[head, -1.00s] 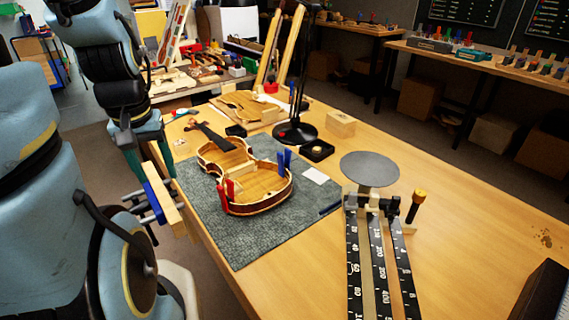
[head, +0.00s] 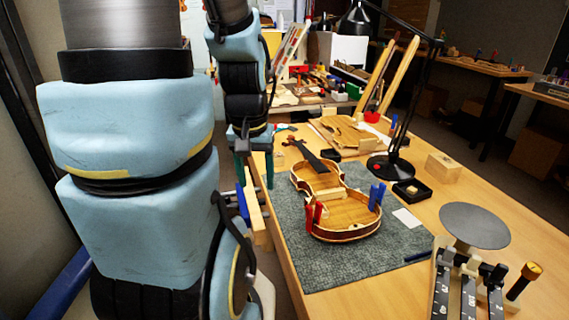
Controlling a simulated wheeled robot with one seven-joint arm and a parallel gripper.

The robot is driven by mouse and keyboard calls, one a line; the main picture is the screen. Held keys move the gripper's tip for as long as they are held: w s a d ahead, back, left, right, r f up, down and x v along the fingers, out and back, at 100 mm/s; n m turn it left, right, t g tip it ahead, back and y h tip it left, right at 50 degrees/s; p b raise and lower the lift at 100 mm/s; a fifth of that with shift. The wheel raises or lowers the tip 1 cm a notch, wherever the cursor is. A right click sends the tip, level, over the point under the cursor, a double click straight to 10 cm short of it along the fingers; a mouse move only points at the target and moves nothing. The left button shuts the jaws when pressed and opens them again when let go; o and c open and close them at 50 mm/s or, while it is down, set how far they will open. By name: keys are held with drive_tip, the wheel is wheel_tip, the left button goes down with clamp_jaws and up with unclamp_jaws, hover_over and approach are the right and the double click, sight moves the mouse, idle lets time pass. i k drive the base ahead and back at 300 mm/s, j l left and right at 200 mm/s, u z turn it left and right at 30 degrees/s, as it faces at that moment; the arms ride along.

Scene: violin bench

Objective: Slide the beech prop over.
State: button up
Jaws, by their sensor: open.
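A pale wooden block (head: 443,167) stands on the bench at the right, beyond the black tray; it may be the beech prop, but I cannot tell for sure. An open violin body (head: 340,213) lies on the grey-green mat (head: 300,262), with a light wooden piece (head: 327,193) across its middle. Red clamps (head: 314,213) and blue clamps (head: 377,195) sit on its rim. My gripper (head: 254,168) points down with teal fingers apart, open and empty. It is at the bench's left edge, left of the violin and well away from the pale block.
A black lamp (head: 390,165) stands behind the violin, near a small black tray (head: 411,191). A vise with a wooden jaw (head: 257,212) juts from the left edge. Bare bench lies right of the tray.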

sight(279, 159)
drive_tip(key=i+j+u, duration=0.15)
drive_tip(key=i+u, duration=0.25)
drive_tip(key=i+j+u, duration=0.1)
drive_tip(key=i+u, duration=0.25)
